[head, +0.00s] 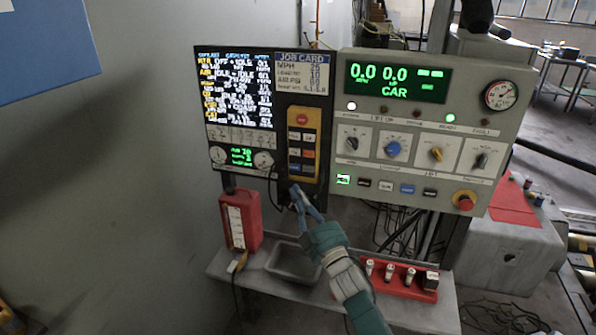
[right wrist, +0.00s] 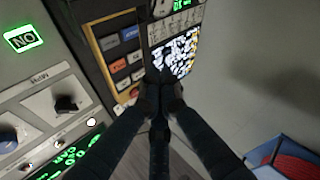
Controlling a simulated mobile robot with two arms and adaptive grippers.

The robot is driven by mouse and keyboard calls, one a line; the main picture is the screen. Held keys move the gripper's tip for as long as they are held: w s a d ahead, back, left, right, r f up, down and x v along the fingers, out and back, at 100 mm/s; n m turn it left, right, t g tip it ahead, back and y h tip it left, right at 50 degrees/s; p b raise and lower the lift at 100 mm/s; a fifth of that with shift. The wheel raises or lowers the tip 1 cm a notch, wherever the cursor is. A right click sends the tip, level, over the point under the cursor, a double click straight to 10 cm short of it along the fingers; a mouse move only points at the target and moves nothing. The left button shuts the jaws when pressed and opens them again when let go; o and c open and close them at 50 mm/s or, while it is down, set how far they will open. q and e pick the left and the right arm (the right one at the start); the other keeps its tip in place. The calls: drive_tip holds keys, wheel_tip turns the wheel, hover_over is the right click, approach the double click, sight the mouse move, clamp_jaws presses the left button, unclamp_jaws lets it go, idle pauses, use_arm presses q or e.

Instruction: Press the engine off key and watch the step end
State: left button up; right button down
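The yellow-framed keypad (head: 319,125) hangs on the dark panel, with a red round button, an orange key (head: 308,153), a blue key (head: 294,168) and several grey keys. Its labels are too small to read, so I cannot tell which is engine off. My right gripper (head: 296,190) is just below the keypad's lower end. In the right wrist view its fingers (right wrist: 161,88) meet, shut and empty, beside the keypad; the blue key (right wrist: 131,34) and orange key (right wrist: 118,66) show there. I cannot tell whether the tips touch anything. My left gripper is not in view.
The text screen (head: 238,90) is left of the keypad. The grey console (head: 440,130) at right reads 0.0, 0.0, CAR, with knobs, a gauge and a red button (head: 464,201). The shelf below holds a red jug (head: 240,220), a grey tray (head: 290,278) and a red rack (head: 420,290).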

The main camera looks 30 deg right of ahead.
sight(304, 166)
use_arm(q)
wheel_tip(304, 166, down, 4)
drive_tip(key=b, duration=0.3)
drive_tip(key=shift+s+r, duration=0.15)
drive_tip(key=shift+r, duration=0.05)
use_arm(e)
drive_tip(key=w+d, duration=0.5)
drive_tip(key=d, duration=0.1)
drive_tip(key=shift+w+d, duration=0.35)
drive_tip(key=shift+w, duration=0.05)
idle(0.5)
use_arm(q)
drive_tip(key=shift+b, duration=0.35)
use_arm(e)
drive_tip(key=shift+w+d, duration=0.1)
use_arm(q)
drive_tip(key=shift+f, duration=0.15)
use_arm(e)
drive_tip(key=shift+w+d, duration=0.2)
